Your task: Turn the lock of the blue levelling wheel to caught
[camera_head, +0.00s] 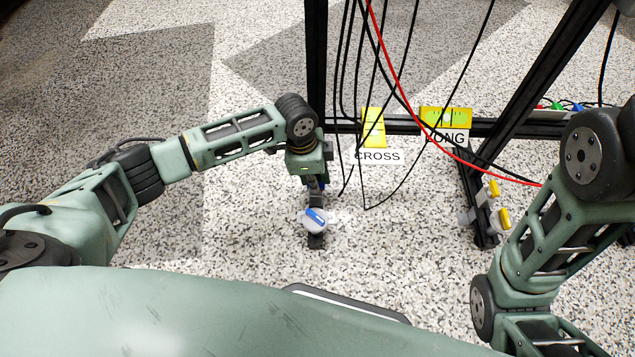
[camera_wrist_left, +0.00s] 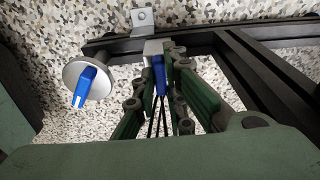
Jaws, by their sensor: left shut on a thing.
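The blue levelling wheel is a pale round disc (camera_head: 315,226) with a blue bar across its face (camera_head: 315,215); it stands low at the foot of the black frame. In the left wrist view, the disc (camera_wrist_left: 73,76) and its blue bar (camera_wrist_left: 91,86) are at the left, apart from the fingers. My left gripper (camera_head: 316,185) reaches down just behind the wheel. In the wrist view, its fingers (camera_wrist_left: 168,75) are shut on a blue lever (camera_wrist_left: 159,76), which looks like the lock, beside a grey bracket. The lock's marks cannot be read. My right gripper is outside the view.
A black frame (camera_head: 400,125) stands behind, with hanging black cables and a red cable (camera_head: 402,95). Yellow levels labelled CROSS (camera_head: 373,128) and LONG (camera_head: 446,118) sit on it. Yellow handles (camera_head: 494,188) show at the right. Speckled floor is clear at the left.

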